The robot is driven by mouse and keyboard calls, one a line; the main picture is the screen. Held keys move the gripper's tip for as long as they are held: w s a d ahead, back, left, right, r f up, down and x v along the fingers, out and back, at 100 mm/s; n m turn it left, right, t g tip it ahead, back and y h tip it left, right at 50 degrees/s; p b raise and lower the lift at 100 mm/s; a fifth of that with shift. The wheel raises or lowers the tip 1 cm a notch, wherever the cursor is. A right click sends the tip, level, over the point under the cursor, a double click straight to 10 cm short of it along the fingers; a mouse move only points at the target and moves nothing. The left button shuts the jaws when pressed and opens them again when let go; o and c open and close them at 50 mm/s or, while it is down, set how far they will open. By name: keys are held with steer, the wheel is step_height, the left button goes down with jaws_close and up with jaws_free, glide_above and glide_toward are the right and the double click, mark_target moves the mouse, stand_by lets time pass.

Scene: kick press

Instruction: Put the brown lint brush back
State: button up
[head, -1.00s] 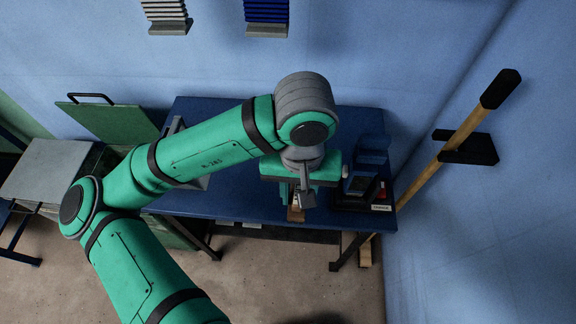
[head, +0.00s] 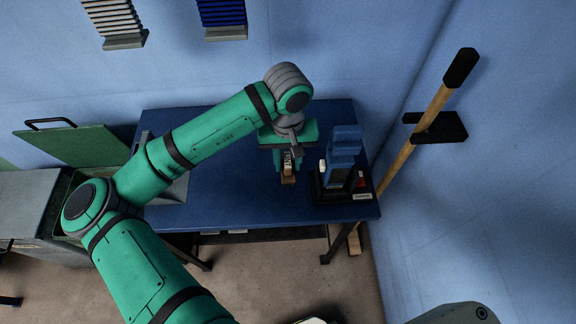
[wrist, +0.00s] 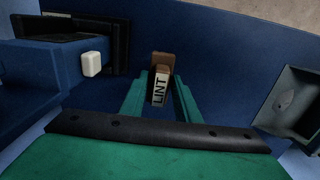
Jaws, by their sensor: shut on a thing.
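The brown lint brush (head: 288,180) is held between the fingers of my gripper (head: 287,160), in front of the blue table. In the wrist view the brush (wrist: 162,61) stands out past the green fingertips of my gripper (wrist: 160,88), with a white label reading LINT. The fingers are shut on it from both sides. The blue table (head: 232,200) is below. I cannot tell whether the brush touches the tabletop.
A blue press (head: 342,160) on a dark base stands right of my gripper; it shows at left in the wrist view. A grey tray (wrist: 293,103) sits on the other side. A wooden-handled tool (head: 400,155) leans by the right wall. Open tabletop lies between.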

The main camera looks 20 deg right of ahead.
mark_target(289, 158)
steer(key=shift+w+d+f, duration=0.15)
steer(key=shift+d+f, duration=0.05)
steer(key=shift+f, duration=0.1)
steer(key=shift+w+f, duration=0.15)
steer(key=shift+f, duration=0.75)
steer(key=shift+w+f, duration=0.1)
steer(key=shift+f, duration=0.75)
steer(key=shift+f, duration=0.1)
steer(key=o, duration=1.1)
step_height(289, 158, up, 12)
steer(key=shift+r, duration=0.15)
steer(key=shift+d, duration=0.15)
